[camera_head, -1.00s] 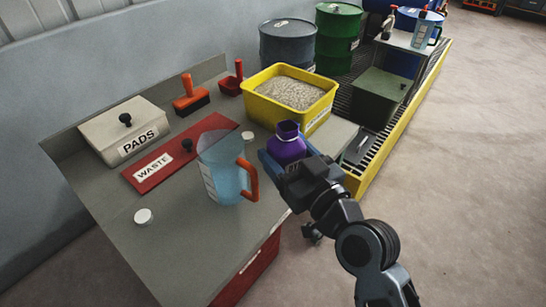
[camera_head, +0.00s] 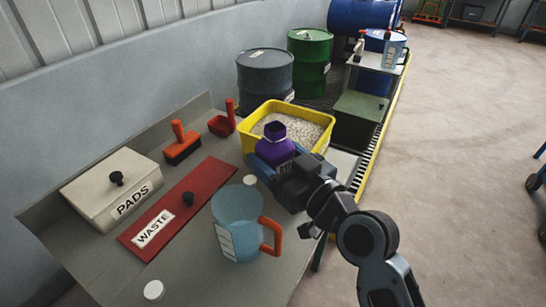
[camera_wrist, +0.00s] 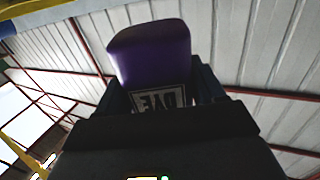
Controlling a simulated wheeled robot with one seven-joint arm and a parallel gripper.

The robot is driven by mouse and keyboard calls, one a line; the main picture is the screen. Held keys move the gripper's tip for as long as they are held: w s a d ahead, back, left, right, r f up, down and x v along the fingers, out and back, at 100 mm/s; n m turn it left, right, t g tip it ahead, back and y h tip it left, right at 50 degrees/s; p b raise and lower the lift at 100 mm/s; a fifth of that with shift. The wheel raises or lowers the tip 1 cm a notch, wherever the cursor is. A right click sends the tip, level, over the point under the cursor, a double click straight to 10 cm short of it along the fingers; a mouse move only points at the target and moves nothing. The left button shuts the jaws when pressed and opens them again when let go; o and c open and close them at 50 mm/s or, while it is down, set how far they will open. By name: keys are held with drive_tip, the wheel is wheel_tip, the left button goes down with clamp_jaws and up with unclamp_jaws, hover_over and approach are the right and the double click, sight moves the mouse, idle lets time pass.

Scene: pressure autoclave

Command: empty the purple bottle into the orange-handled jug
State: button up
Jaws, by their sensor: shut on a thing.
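The purple bottle (camera_head: 274,146) is held upright in my gripper (camera_head: 268,168), just in front of the yellow bin. In the wrist view the bottle (camera_wrist: 150,55) fills the middle between the fingers, with a label reading DYE. Its open neck points up in the head view; its contents cannot be seen. The orange-handled jug (camera_head: 238,225) is translucent blue and stands upright on the grey bench, below and left of the bottle. Its orange handle (camera_head: 272,237) faces right. The bottle is apart from the jug.
A yellow bin (camera_head: 319,121) of granules is behind the bottle. A red WASTE lid (camera_head: 190,205), a PADS box (camera_head: 100,190), an orange brush (camera_head: 182,145) and a red scoop (camera_head: 222,123) are on the bench. White caps (camera_head: 153,290) lie near the jug. Drums (camera_head: 265,75) stand behind.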

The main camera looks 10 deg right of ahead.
drive_tip(key=shift+b, duration=0.3)
drive_tip(key=shift+s+a+r+n+b, duration=0.2)
drive_tip(key=shift+a+n+b, duration=0.25)
drive_tip(key=shift+n, duration=0.3)
drive_tip(key=shift+s+a+r+n+b, duration=0.1)
drive_tip(key=shift+s+a+n+b, duration=0.2)
drive_tip(key=shift+n+b, duration=0.35)
drive_tip(key=shift+a+n+b, duration=0.25)
drive_tip(key=shift+n+b, duration=0.15)
drive_tip(key=shift+n, duration=0.3)
drive_tip(key=shift+n+b, duration=0.3)
drive_tip(key=shift+b, duration=0.05)
drive_tip(key=shift+n+b, duration=0.3)
drive_tip(key=shift+b, duration=0.05)
drive_tip(key=shift+w+d+f+n+b, duration=0.1)
drive_tip(key=shift+d+n+b, duration=0.1)
drive_tip(key=shift+n+b, duration=0.6)
drive_tip(key=shift+w+d+r+n+b, duration=0.1)
drive_tip(key=shift+d+n+b, duration=0.15)
drive_tip(key=shift+n+b, duration=0.55)
drive_tip(key=shift+w+d+f+n+b, duration=0.15)
drive_tip(key=shift+n+b, duration=0.25)
drive_tip(key=shift+b, duration=0.7)
drive_tip(key=shift+d+f+n+b, duration=0.15)
drive_tip(key=shift+f+n+b, duration=0.05)
drive_tip(key=shift+n+b, duration=0.85)
drive_tip(key=shift+d+f+n+b, duration=0.15)
drive_tip(key=shift+n+b, duration=0.7)
drive_tip(key=shift+b, duration=0.3)
